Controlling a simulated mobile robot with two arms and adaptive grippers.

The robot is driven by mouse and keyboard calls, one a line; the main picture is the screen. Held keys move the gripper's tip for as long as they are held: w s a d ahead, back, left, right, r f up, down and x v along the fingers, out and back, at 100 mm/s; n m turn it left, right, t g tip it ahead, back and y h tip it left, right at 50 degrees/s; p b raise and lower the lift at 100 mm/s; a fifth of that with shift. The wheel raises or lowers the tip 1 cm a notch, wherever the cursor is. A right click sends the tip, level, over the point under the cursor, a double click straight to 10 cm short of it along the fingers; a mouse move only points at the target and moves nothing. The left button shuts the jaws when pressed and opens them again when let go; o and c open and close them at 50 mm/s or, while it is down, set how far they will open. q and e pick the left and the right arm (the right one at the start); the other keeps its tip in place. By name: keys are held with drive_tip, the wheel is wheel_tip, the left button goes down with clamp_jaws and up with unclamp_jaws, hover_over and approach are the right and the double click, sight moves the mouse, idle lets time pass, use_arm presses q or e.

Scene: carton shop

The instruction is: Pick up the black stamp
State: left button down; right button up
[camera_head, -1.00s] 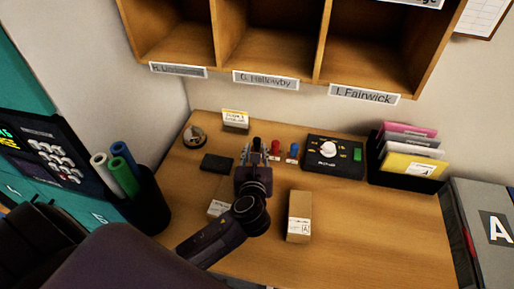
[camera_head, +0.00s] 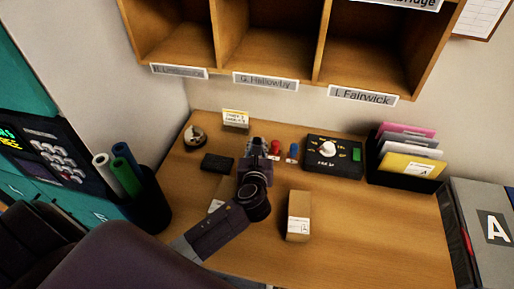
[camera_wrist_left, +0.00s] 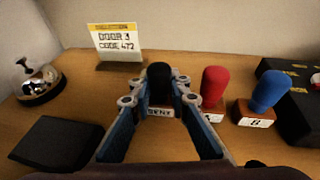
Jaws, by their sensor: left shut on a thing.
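The black stamp (camera_wrist_left: 159,80) stands upright between my left gripper's fingers in the left wrist view, with a white label low on its front. My left gripper (camera_wrist_left: 159,102) is shut on it; in the head view the gripper (camera_head: 256,148) hides the stamp. I cannot tell whether the stamp's base is clear of the desk. My right gripper is not in view.
A red stamp (camera_head: 275,147) and a blue stamp (camera_head: 293,151) stand close on the right, beside a black dial box (camera_head: 335,158). A black pad (camera_head: 217,163), a bell (camera_head: 194,137) and a door code card (camera_head: 235,119) are left and behind. A carton (camera_head: 299,216) lies in front.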

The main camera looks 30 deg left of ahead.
sight(257, 138)
use_arm(q)
wheel_tip(257, 138, up, 20)
drive_tip(key=shift+p, duration=0.4)
idle(0.4)
